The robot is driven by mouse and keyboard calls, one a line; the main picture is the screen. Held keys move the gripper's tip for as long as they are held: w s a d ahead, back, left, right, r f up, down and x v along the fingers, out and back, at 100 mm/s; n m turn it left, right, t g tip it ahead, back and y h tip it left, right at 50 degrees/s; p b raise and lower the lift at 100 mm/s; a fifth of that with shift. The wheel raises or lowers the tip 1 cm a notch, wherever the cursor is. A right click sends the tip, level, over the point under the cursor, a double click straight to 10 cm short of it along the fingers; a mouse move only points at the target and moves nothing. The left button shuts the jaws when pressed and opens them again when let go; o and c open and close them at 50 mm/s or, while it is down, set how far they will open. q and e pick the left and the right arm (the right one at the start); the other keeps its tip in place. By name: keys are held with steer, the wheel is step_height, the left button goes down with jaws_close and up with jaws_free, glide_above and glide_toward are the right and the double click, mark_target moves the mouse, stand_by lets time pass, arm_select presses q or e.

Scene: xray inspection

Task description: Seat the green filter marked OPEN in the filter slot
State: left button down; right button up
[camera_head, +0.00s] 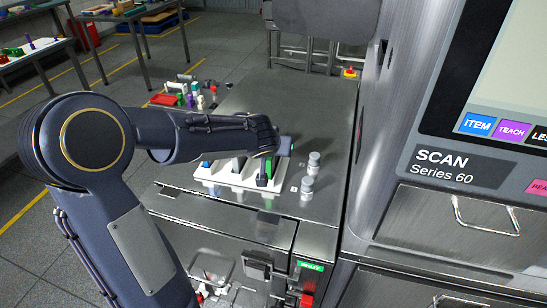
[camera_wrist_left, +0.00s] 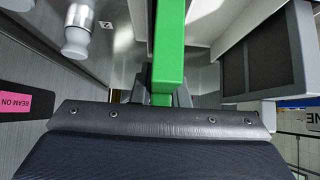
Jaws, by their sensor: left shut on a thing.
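My left gripper (camera_head: 266,163) is shut on a green filter (camera_head: 269,168). The same filter shows as a long green bar (camera_wrist_left: 169,45) in the left wrist view, running up from between the gripper fingers (camera_wrist_left: 160,88). In the head view the gripper and filter are over the right end of a white rack (camera_head: 230,179), with other upright pieces beside them. I cannot tell whether the filter still touches the rack. The marking on it is not readable. I cannot make out the filter slot. My right gripper is not in view.
Two grey knobbed cylinders (camera_head: 307,188) stand on the steel top (camera_head: 290,118) right of the rack. A red tray (camera_head: 163,99) with small coloured items is behind. The scanner cabinet (camera_head: 455,165) rises at the right. The back of the steel top is clear.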

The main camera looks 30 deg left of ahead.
arm_select(q)
steer(key=shift+r+p, duration=1.8)
steer(key=shift+r, duration=1.25)
